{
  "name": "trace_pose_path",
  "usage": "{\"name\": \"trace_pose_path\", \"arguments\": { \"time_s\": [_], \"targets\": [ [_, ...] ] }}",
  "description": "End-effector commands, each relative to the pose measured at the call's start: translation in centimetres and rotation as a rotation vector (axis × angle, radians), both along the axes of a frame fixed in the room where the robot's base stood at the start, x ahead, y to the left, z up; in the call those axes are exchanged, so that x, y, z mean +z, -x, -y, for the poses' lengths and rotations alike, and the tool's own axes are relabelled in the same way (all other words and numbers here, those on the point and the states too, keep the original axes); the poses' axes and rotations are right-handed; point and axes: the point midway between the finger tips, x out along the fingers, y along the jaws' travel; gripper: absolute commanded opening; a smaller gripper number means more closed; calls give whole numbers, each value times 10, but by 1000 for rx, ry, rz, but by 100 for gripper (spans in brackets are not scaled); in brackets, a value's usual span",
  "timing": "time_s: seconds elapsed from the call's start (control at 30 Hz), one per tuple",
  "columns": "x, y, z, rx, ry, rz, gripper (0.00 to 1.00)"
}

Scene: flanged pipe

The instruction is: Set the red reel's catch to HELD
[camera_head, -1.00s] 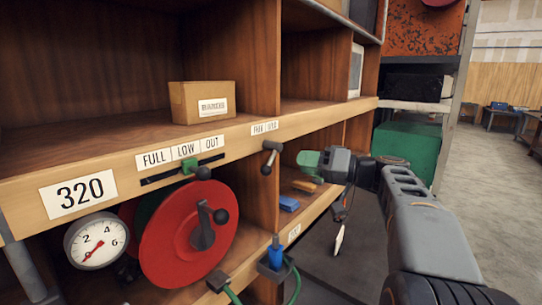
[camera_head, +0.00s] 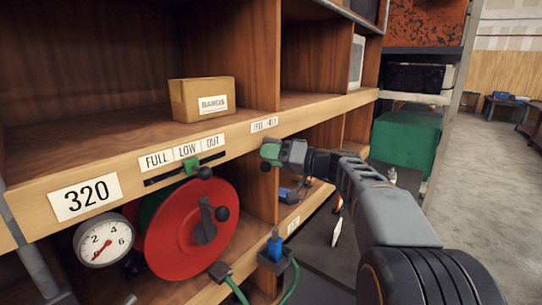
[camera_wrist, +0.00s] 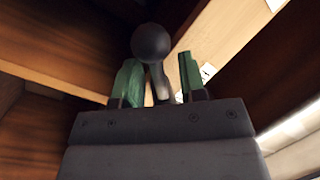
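The red reel (camera_head: 178,235), with a black-knobbed crank, sits in the lower left bay of the shelf. The catch, a short lever with a dark ball knob (camera_head: 265,167), is on the shelf's front rail, below a small two-part label (camera_head: 264,124) that seems to read FREE and HELD. My gripper (camera_head: 271,151) is at the catch and hides most of its lever. In the wrist view, my green fingertips (camera_wrist: 160,74) are apart on both sides of the lever, whose ball (camera_wrist: 151,43) shows beyond them. A gap shows between the lever and the right finger.
A dial gauge (camera_head: 104,240) is beside the reel. A blue plug (camera_head: 274,246) with a green hose stands below. A cardboard box (camera_head: 202,99) sits on the shelf above.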

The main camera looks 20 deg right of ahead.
Motion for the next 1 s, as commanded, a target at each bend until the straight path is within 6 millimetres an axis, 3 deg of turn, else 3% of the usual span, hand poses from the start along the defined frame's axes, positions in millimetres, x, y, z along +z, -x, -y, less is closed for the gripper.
{"name": "trace_pose_path", "arguments": {
  "time_s": [0.07,0.4,0.87,1.0],
  "targets": [
    [0,0,0,0,0,0,32],
    [0,0,0,0,0,0,0],
    [0,0,-3,6,6,6,0],
    [-4,0,-14,29,37,29,0]
  ]
}}
